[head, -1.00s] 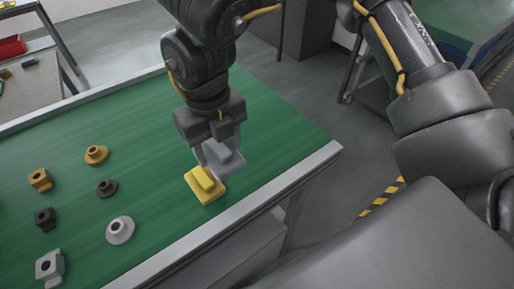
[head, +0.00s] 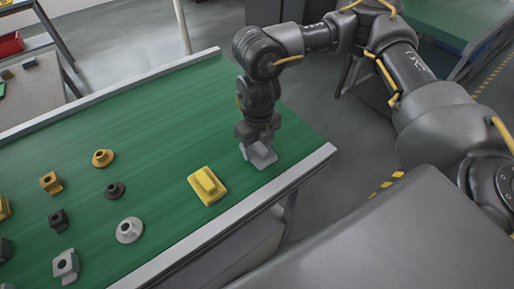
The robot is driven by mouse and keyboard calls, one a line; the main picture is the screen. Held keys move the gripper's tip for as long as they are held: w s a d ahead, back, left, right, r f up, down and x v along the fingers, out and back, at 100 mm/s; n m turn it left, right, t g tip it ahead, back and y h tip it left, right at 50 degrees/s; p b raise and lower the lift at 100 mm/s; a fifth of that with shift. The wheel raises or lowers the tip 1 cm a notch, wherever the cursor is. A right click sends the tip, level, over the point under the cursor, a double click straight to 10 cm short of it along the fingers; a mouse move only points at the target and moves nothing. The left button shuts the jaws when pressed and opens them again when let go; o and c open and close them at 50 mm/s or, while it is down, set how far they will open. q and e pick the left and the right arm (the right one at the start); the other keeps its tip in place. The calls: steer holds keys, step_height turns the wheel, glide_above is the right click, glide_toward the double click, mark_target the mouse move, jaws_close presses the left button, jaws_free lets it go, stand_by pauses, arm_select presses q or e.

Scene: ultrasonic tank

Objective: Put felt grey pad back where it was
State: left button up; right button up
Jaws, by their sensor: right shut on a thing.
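The grey pad (head: 262,155) is a light grey block with a raised grip, at the right part of the green table, close to its front right corner. My right gripper (head: 257,142) points down from above and is shut on its raised part. The pad is at or very near the table surface; I cannot tell whether it touches. A yellow pad (head: 207,186) of similar shape lies to its left, apart from it. My left gripper is not in view.
The green table (head: 150,140) has a pale raised edge (head: 225,232). Several flanged and block-shaped parts stand at the left, among them a white round one (head: 129,230), a dark round one (head: 115,190) and an orange round one (head: 103,158). The table behind the pads is clear.

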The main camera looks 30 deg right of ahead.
steer(key=shift+f, duration=1)
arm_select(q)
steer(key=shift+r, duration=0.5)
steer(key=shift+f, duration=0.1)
arm_select(e)
steer(key=shift+f, duration=0.2)
steer(key=o, duration=0.9)
steer(key=shift+o, duration=0.2)
steer(key=shift+r, duration=0.1)
